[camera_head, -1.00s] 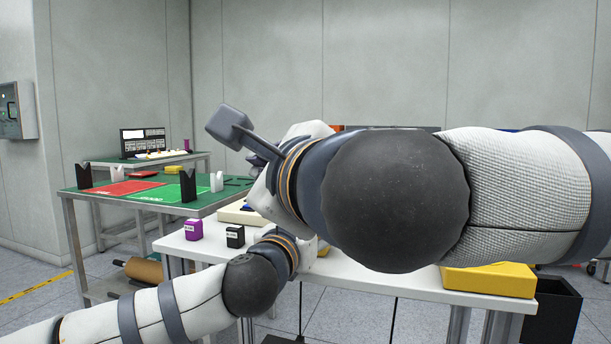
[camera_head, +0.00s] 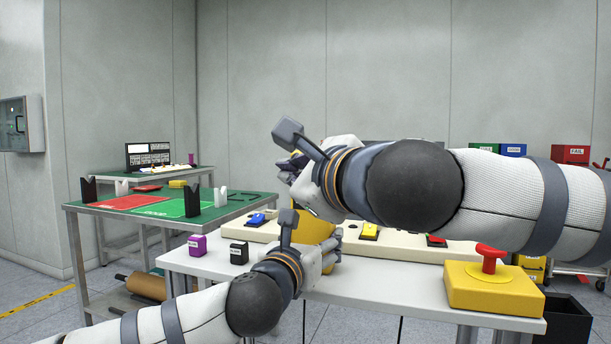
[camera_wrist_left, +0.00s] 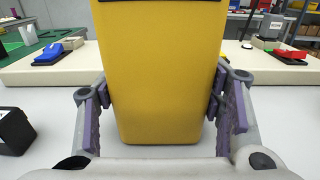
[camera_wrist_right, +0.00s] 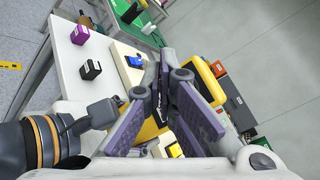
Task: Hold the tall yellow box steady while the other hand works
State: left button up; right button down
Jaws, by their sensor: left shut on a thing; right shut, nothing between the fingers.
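The tall yellow box (camera_head: 312,228) stands upright at the white table's near side, partly hidden by my arms in the head view. My left gripper (camera_head: 328,257) is shut on its lower part. In the left wrist view the box (camera_wrist_left: 160,75) fills the space between the two purple-padded fingers, with a dark edge at its top. My right gripper (camera_head: 290,165) is near the top of the box, and its hand hides part of it. In the right wrist view its fingers (camera_wrist_right: 160,85) are shut and empty. I cannot tell whether they touch the box.
A cream panel (camera_head: 400,250) with coloured switches lies behind the box. Purple (camera_head: 197,245) and black (camera_head: 239,252) small boxes stand left. A yellow block with a red knob (camera_head: 489,258) is at the table's right. A green-topped table (camera_head: 150,207) stands back left.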

jog(key=shift+w+d, duration=0.2)
jog(key=shift+w, duration=0.45)
jog(key=shift+w, duration=0.15)
dwell(0.9)
jog(key=shift+w+d, duration=0.15)
jog(key=shift+w, duration=0.1)
jog(key=shift+w+d, duration=0.2)
jog(key=shift+w, duration=0.4)
dwell(0.9)
jog(key=shift+s, duration=0.1)
jog(key=shift+s+a, duration=0.3)
jog(key=shift+s, duration=0.6)
jog(key=s, duration=0.1)
jog(key=s+a, duration=0.1)
jog(key=s, duration=0.2)
jog(key=shift+s+a, duration=0.3)
jog(key=shift+s, duration=0.05)
